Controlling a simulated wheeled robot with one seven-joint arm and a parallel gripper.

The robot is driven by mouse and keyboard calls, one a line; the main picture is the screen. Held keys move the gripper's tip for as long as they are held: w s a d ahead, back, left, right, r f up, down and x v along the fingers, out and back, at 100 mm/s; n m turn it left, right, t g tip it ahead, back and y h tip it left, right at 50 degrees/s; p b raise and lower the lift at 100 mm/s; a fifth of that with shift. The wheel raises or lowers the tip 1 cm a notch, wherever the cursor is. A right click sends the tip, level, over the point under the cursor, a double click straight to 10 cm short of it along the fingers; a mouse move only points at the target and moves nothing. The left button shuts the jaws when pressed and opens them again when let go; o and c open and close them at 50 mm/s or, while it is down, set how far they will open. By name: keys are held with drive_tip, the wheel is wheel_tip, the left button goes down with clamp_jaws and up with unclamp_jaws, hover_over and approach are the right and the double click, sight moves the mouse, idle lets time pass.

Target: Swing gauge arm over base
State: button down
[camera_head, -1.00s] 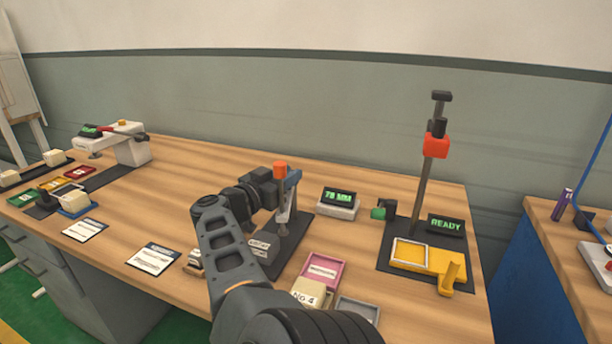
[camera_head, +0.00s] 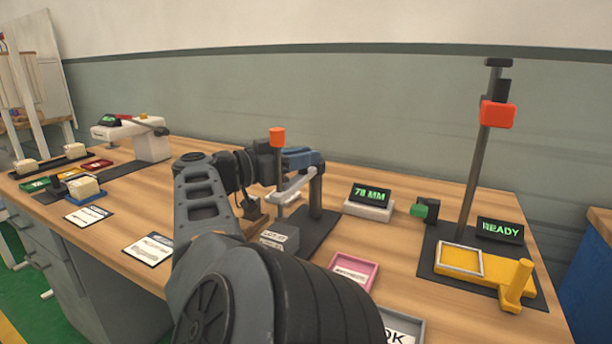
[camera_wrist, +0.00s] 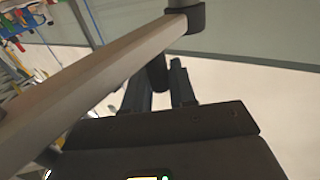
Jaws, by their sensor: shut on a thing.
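The gauge stands mid-table in the head view, with a dark post (camera_head: 316,192) on a dark base plate (camera_head: 312,236). A light grey gauge arm (camera_head: 296,186) reaches left and towards me from the post. An orange-topped rod (camera_head: 278,138) stands upright by its outer part. My gripper (camera_head: 285,163) is beside this rod, shut on part of the gauge arm. The exact grip is hidden in the head view. In the wrist view my fingers (camera_wrist: 160,92) are around a dark rounded piece, and a grey bar (camera_wrist: 90,82) crosses at the left.
A "78 MM" display (camera_head: 371,195) stands right of the gauge. Farther right are a tall post with a red block (camera_head: 497,114) and a yellow fixture (camera_head: 460,263).

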drive_tip(key=shift+w+g+b, duration=0.1)
drive_tip(key=shift+g+b, duration=0.2)
drive_tip(key=shift+b, duration=0.55)
drive_tip(key=c, duration=1.1)
unclamp_jaws()
drive_tip(key=shift+a, duration=0.1)
